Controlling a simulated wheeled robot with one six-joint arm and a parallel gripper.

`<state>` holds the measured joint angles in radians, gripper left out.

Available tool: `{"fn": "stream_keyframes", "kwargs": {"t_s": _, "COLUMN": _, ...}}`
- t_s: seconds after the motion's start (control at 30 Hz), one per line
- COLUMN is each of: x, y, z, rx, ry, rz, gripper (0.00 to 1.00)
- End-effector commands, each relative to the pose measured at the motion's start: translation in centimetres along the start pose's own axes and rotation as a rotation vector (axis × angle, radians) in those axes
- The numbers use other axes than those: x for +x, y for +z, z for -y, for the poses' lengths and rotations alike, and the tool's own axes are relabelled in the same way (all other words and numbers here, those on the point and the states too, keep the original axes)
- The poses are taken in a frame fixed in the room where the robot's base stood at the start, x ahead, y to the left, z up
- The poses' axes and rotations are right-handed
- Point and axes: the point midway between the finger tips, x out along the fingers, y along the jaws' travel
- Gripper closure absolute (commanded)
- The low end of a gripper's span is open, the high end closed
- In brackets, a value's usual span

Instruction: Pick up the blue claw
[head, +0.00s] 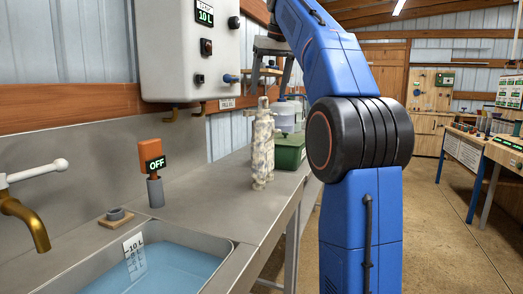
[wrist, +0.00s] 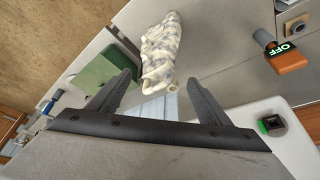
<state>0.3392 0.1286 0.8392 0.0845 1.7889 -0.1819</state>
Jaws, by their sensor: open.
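I cannot make out a blue claw in either view. My gripper (wrist: 160,77) is open in the wrist view, with its two dark fingers wide apart and nothing between them. Beyond the fingertips, roughly in line with the gap, is a mottled white-and-grey bottle-like object (wrist: 160,48). In the head view this object (head: 262,145) stands upright on the metal counter.
A sink (head: 230,250) with blue water is at the front left, beside an orange OFF switch (head: 150,148). A white tank (head: 185,50) hangs above the counter (head: 205,205). A green box (head: 291,150) sits behind the mottled object.

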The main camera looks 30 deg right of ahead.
Motion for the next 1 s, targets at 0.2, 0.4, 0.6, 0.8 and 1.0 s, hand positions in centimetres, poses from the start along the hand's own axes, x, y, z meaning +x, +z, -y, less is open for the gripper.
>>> {"fn": "stream_keyframes", "kwargs": {"t_s": 0.2, "x": 3.6, "y": 0.1, "z": 0.0, "rx": 0.0, "ry": -0.001, "rz": 0.003, "gripper": 0.28}}
{"fn": "stream_keyframes", "kwargs": {"t_s": 0.4, "x": 6.7, "y": 0.0, "z": 0.0, "rx": 0.0, "ry": 0.0, "rz": 0.001, "gripper": 0.28}}
{"fn": "stream_keyframes", "kwargs": {"t_s": 0.6, "x": 8.0, "y": 0.0, "z": 0.0, "rx": 0.0, "ry": 0.0, "rz": -0.001, "gripper": 0.28}}
{"fn": "stream_keyframes", "kwargs": {"t_s": 0.8, "x": 9.9, "y": 0.1, "z": -0.1, "rx": 0.0, "ry": 0.0, "rz": 0.002, "gripper": 0.28}}
{"fn": "stream_keyframes", "kwargs": {"t_s": 1.0, "x": 12.4, "y": 0.0, "z": -0.2, "rx": 0.0, "ry": 0.0, "rz": 0.0, "gripper": 0.28}}
